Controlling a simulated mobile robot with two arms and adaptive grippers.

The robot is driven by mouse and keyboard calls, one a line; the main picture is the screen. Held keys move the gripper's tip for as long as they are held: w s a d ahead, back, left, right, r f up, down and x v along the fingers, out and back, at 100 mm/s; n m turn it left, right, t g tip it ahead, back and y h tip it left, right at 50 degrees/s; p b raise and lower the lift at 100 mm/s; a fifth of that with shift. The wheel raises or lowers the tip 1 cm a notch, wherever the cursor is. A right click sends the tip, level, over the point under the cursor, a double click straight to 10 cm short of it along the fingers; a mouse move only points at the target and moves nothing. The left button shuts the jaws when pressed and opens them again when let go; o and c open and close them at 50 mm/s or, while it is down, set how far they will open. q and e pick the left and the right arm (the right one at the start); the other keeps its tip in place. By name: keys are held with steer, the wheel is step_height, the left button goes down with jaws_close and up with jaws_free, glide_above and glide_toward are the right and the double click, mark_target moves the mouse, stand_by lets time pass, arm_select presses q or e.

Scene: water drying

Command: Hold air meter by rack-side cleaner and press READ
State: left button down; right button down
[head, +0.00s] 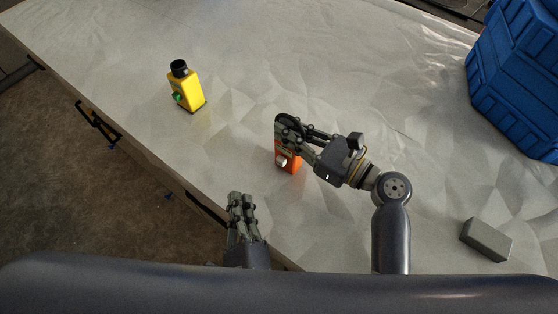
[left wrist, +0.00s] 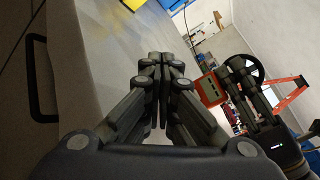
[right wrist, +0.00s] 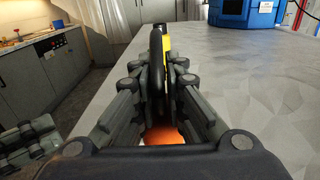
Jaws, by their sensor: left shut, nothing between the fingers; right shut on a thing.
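The orange air meter (head: 289,161) has a black ring at its top and is held above the table by my right gripper (head: 288,140), which is shut on it. In the left wrist view, its orange body (left wrist: 211,89) shows a pale screen. In the right wrist view, an orange part (right wrist: 163,136) shows between the fingers. READ cannot be made out. My left gripper (head: 239,200) is shut and empty, below and left of the meter, apart from it. A yellow bottle-like thing (head: 188,93) with a black cap and green patch, perhaps the cleaner, stands at the upper left.
A large blue crate (head: 515,80) stands at the right of the pale table (head: 370,70). A grey block (head: 486,239) lies at the lower right. The table's edge runs down the left side. The table between the yellow thing and the meter is clear.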

arm_select(q)
steer(key=shift+w+d, duration=0.8)
steer(key=shift+w, duration=0.4)
steer(key=shift+w+d, duration=0.8)
steer(key=shift+w, duration=0.45)
steer(key=shift+w+d, duration=0.8)
steer(key=shift+w, duration=0.4)
steer(key=shift+w, duration=0.1)
steer(key=shift+w+d, duration=0.25)
steer(key=shift+w+d, duration=0.25)
steer(key=shift+w, duration=0.15)
steer(key=shift+s, duration=0.1)
steer(key=shift+s+a, duration=0.5)
steer(key=shift+s, duration=0.2)
steer(key=shift+s+a, duration=0.7)
steer(key=shift+s, duration=0.35)
steer(key=shift+s+a, duration=0.7)
steer(key=shift+s, duration=0.35)
